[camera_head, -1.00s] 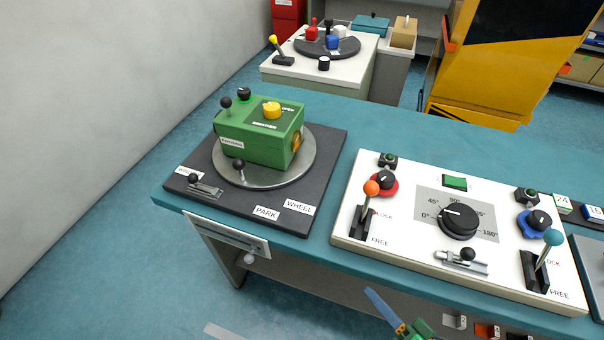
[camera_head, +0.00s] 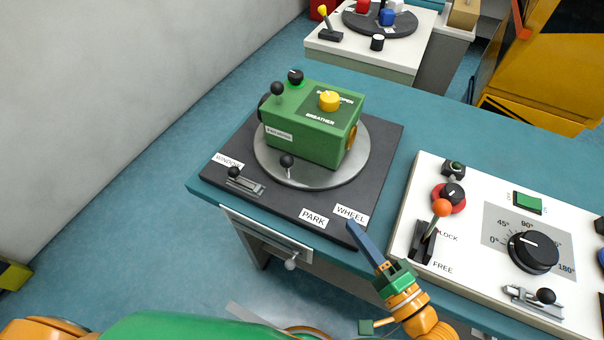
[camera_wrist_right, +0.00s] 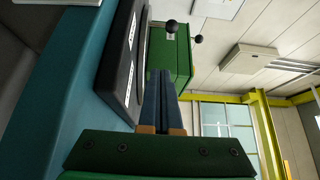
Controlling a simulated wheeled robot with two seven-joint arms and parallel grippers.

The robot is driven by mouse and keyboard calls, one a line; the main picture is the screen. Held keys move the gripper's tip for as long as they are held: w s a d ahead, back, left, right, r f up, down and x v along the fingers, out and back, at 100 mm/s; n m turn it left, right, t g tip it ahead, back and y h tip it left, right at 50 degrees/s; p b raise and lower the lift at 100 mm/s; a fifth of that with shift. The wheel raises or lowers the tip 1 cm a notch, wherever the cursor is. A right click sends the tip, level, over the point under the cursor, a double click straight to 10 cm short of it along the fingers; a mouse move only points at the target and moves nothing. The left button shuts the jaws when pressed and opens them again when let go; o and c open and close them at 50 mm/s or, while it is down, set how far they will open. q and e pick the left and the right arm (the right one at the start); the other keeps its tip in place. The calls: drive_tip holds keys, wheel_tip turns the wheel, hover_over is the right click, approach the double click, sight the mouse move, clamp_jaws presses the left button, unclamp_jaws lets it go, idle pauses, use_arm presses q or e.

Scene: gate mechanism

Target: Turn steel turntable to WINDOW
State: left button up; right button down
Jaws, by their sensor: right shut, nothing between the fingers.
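The steel turntable (camera_head: 268,172) is a round metal disc on a dark square base (camera_head: 283,208). A green box (camera_head: 303,150) with a yellow BREATHER knob (camera_head: 329,100) sits on it. A black ball knob (camera_head: 287,161) stands at the disc's front edge. Labels on the base read WINDOW (camera_head: 229,162), PARK (camera_head: 313,218) and WHEEL (camera_head: 350,214). A small latch with a black knob (camera_head: 240,180) lies near WINDOW. My right gripper (camera_head: 354,226) is shut and empty by the base's front right corner, near WHEEL. It also shows in the right wrist view (camera_wrist_right: 159,75), pointing toward the green box. My left gripper is out of view.
A white control panel (camera_head: 478,275) with an orange-tipped lever (camera_head: 442,208) and a black dial (camera_head: 533,251) stands right of the base. A white table (camera_head: 365,58) stands behind.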

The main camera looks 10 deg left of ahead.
sight(301, 185)
drive_tip(key=p+x, duration=0.1)
drive_tip(key=x, duration=1.2)
drive_tip(key=shift+w+a, duration=0.2)
drive_tip(key=shift+a, duration=0.05)
drive_tip(key=a, duration=0.1)
drive_tip(key=a+p, duration=0.1)
drive_tip(key=shift+w+a, duration=0.25)
drive_tip(key=shift+a, duration=0.7)
